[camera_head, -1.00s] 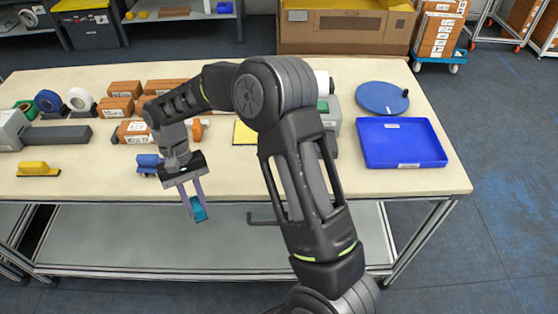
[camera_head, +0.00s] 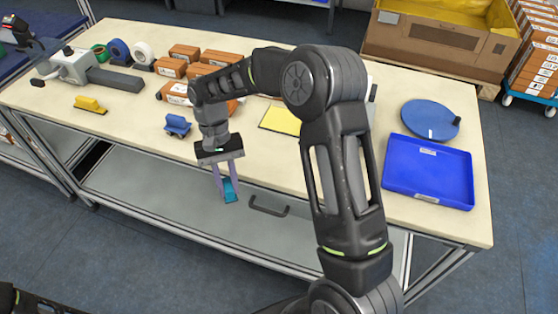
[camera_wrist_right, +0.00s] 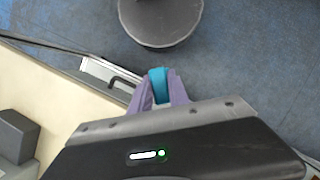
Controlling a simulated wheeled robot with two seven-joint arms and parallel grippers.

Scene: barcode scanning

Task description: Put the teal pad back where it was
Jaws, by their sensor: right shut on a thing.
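The teal pad (camera_head: 231,190) is held between the purple fingers of my right gripper (camera_head: 225,183). It also shows in the right wrist view (camera_wrist_right: 158,84), gripped between the fingertips (camera_wrist_right: 158,92). The right gripper points down, and the pad is in the air at the front edge of the table (camera_head: 300,185), over the lower shelf in the picture. A blue block-like tool (camera_head: 177,125) and a yellow one (camera_head: 90,104) stand on the table to the left of the gripper. My left gripper is not in view.
A blue tray (camera_head: 428,172) and a blue round disc (camera_head: 430,119) are on the right of the table. A yellow sheet (camera_head: 279,119) lies mid-table, partly behind my right arm. Several brown boxes (camera_head: 170,67) and tape rolls (camera_head: 119,50) stand at the back left.

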